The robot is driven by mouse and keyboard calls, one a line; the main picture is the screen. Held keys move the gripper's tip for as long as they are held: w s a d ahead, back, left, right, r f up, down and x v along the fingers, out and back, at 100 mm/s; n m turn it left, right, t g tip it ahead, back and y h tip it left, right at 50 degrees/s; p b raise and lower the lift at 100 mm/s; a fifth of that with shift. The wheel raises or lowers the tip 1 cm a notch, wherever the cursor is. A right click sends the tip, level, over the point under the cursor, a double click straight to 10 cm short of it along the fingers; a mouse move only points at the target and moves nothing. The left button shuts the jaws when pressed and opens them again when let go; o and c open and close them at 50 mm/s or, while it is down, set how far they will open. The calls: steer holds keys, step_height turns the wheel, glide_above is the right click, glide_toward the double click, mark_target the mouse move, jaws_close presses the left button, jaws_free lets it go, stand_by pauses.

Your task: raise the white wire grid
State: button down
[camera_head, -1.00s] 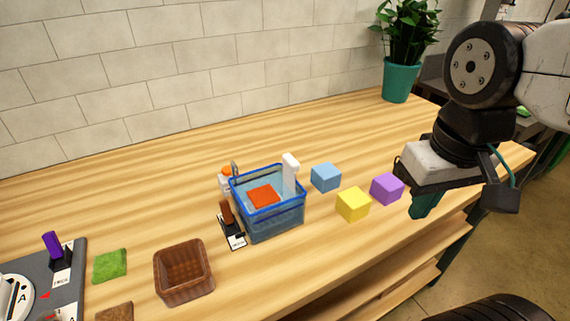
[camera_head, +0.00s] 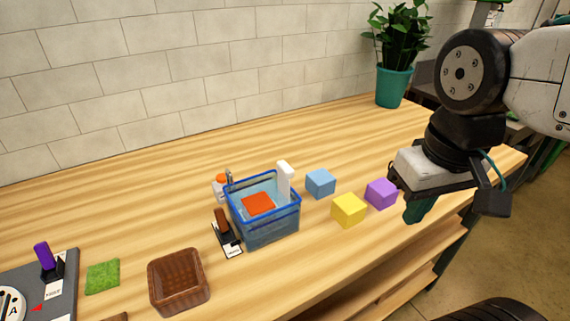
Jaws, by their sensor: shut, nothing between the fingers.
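I cannot make out a white wire grid in the camera view. A blue-rimmed, see-through tank (camera_head: 270,232) stands mid-table, with an orange-red square (camera_head: 258,204) inside it and a white upright post (camera_head: 285,178) at its right back side. A small lever stand with a rust-brown handle (camera_head: 221,221) is at the tank's left front. My gripper (camera_head: 413,208) is at the right, pointing down, with teal fingers shut and empty. It is apart from the tank, beyond the blocks.
A blue block (camera_head: 320,183), yellow block (camera_head: 348,210) and purple block (camera_head: 381,194) lie between tank and gripper. A brown basket (camera_head: 179,283), green square (camera_head: 102,276) and grey panel with purple lever (camera_head: 43,255) are at left. A potted plant (camera_head: 394,86) stands at back right.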

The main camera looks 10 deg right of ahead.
mark_target(285, 165)
steer(key=c, duration=1.4)
jaws_free()
steer(key=shift+a+f, duration=0.1)
steer(key=shift+a, duration=0.1)
steer(key=shift+o, duration=0.4)
steer(key=w+a+r+n+g, duration=0.1)
steer(key=w+a, duration=0.4)
steer(key=w, duration=0.3)
steer(key=w+a+n+g, duration=0.1)
steer(key=w+a+n, duration=0.1)
steer(key=w+a, duration=0.4)
steer(key=w, duration=0.2)
steer(key=shift+w+a+r, duration=0.15)
steer(key=shift+w+r, duration=0.15)
steer(key=shift+r, duration=0.1)
steer(key=shift+t, duration=0.3)
steer(key=w+a, duration=0.1)
steer(key=w+a+r, duration=0.1)
steer(key=w, duration=0.1)
steer(key=w+r, duration=0.1)
steer(key=shift+w+a, duration=0.4)
step_height(285, 165, down, 8)
steer(key=shift+r, duration=0.25)
